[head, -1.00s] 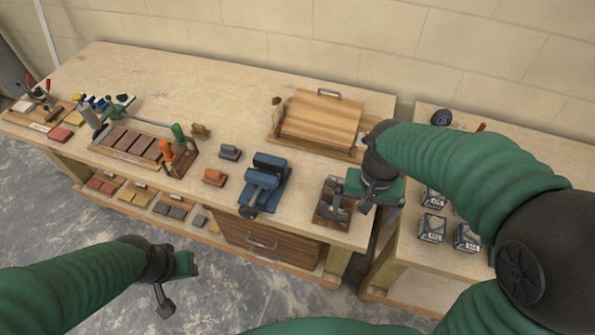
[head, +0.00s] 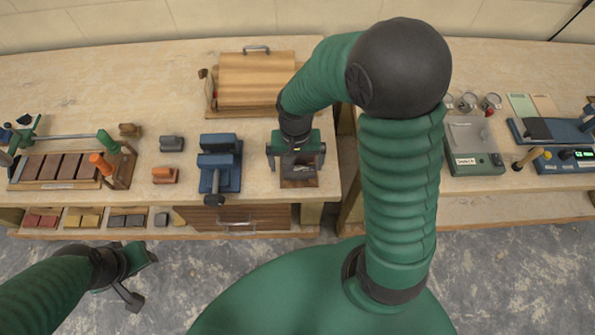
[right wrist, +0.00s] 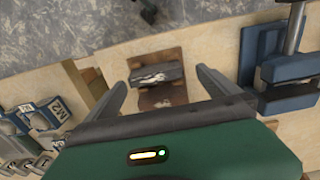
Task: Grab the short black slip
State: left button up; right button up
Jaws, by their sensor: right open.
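A short dark grey to black block with a whitish mark, which looks like the slip, lies on a small brown wooden board (right wrist: 165,97) near the bench's front edge. The dark block shows in the right wrist view (right wrist: 157,75) and partly in the head view (head: 299,170). My right gripper (head: 296,163) is open and empty above the board. In the right wrist view its fingers (right wrist: 160,78) stand on either side of the block, with gaps visible. My left gripper (head: 140,277) hangs in front of the bench at lower left; its jaw opening is unclear.
A blue vise (head: 220,165) stands just left of the board. Farther left are an orange block (head: 164,175) and a grey block (head: 171,143). A wooden box (head: 257,82) stands behind. Right of the gap between benches is a grey-green scale (head: 470,145).

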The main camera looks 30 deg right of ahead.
aim_at(299, 168)
jog(key=f, duration=0.4)
jog(key=shift+s+d, duration=0.1)
jog(key=shift+s, duration=0.1)
jog(key=shift+w+d+f, duration=0.15)
jog(key=shift+w+d, duration=0.05)
jog(key=shift+d, duration=0.45)
jog(key=shift+c, duration=1.9)
jog(key=shift+s+a, duration=0.1)
jog(key=shift+a, duration=0.35)
jog(key=c, duration=1.1)
pick_arm(q)
jog(key=shift+s+d+r, duration=0.1)
jog(key=shift+s, duration=0.05)
pick_arm(e)
jog(key=shift+d, duration=0.15)
